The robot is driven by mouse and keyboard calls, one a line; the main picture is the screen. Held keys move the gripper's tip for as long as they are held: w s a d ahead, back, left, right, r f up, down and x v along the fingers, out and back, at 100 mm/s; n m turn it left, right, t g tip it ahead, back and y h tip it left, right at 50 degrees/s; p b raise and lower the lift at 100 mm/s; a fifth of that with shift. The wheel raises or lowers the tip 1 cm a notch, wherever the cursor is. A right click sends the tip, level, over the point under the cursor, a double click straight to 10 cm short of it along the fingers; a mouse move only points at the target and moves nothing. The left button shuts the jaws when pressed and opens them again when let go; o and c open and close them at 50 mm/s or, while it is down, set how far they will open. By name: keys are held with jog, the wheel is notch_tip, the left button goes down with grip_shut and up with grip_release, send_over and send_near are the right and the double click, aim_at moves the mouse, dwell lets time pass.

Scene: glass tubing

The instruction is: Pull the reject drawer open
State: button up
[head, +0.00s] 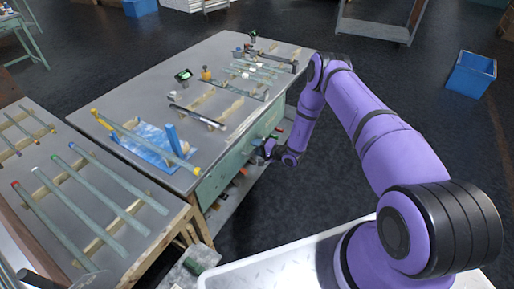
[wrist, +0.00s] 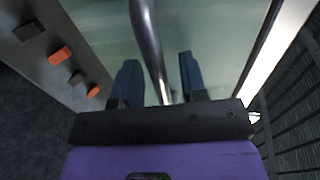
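The pale green drawer front (wrist: 205,30) fills the upper middle of the wrist view, with a metal bar handle (wrist: 150,45) running across it. My gripper (wrist: 160,78) has its two blue fingers apart, one on each side of the handle, with gaps visible between the bar and both fingers. In the head view my gripper (head: 264,153) is low at the workbench's green front (head: 215,183), and my arm hides part of that front. The drawer looks flush with the bench front. No label on it is legible.
The grey workbench (head: 225,62) carries glass tubes on wooden rests, a blue mat (head: 150,150) and small tools. A lower shelf (head: 225,208) under it holds several items. A second table (head: 70,225) with tubes stands at left. Dark floor (head: 320,190) in front of the bench is clear.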

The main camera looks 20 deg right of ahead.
grip_shut()
jog(key=f+v, duration=0.3)
jog(key=v, duration=1.1)
jog(key=d+f+v, duration=0.1)
jog(key=f+v, duration=0.2)
jog(key=v, duration=1.1)
jog(key=shift+s, duration=0.55)
jog(key=shift+d+r, duration=0.1)
jog(key=shift+r, duration=0.05)
grip_release()
